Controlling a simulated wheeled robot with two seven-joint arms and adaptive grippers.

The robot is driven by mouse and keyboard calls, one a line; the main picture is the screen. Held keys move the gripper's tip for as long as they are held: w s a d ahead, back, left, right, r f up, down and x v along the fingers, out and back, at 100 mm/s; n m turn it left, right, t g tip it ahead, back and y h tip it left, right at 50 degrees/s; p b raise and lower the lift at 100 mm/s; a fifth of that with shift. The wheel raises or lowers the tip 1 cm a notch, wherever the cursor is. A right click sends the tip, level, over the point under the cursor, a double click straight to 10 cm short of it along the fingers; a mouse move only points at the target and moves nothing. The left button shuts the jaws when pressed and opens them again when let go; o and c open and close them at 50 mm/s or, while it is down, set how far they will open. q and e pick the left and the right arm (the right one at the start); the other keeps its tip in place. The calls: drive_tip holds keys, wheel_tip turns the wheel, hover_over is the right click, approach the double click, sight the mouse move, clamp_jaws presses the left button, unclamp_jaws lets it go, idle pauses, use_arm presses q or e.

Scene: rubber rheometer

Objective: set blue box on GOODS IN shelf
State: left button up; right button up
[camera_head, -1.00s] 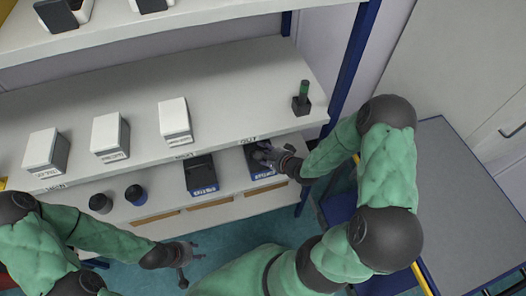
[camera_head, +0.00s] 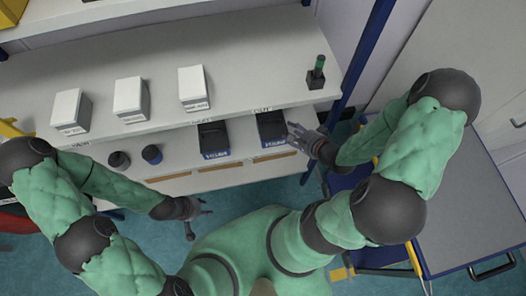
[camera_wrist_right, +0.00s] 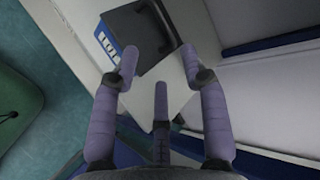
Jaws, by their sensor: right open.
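A dark box with a blue, white-lettered front (camera_head: 271,129) stands on the lower shelf (camera_head: 180,160), at its right end. A similar dark box with a blue front (camera_head: 214,140) stands to its left. My right gripper (camera_head: 297,133) is open and empty just right of the right-hand box. In the right wrist view, the open fingers (camera_wrist_right: 160,68) point towards that box (camera_wrist_right: 140,38), with no clear hold on it. My left gripper (camera_head: 200,212) is open and empty in front of the shelf unit. I cannot read a GOODS IN label.
Three white boxes (camera_head: 130,100) and a dark holder with a green item (camera_head: 316,75) stand on the upper shelf. Two dark round containers (camera_head: 152,153) sit left on the lower shelf. A blue upright (camera_head: 358,50) and a grey-topped cabinet (camera_head: 470,200) are to the right.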

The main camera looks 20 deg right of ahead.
drive_tip(key=s+a+f+n+g, duration=0.3)
drive_tip(key=a+f+n+g, duration=0.2)
drive_tip(key=a+f+n, duration=0.3)
drive_tip(key=s+a+f+n+g+y, duration=0.1)
drive_tip(key=s+a+f+n+g, duration=0.3)
drive_tip(key=a, duration=0.8)
wheel_tip(320, 180, down, 4)
drive_tip(key=n+g, duration=0.2)
drive_tip(key=n, duration=0.2)
drive_tip(key=shift+y, duration=0.3)
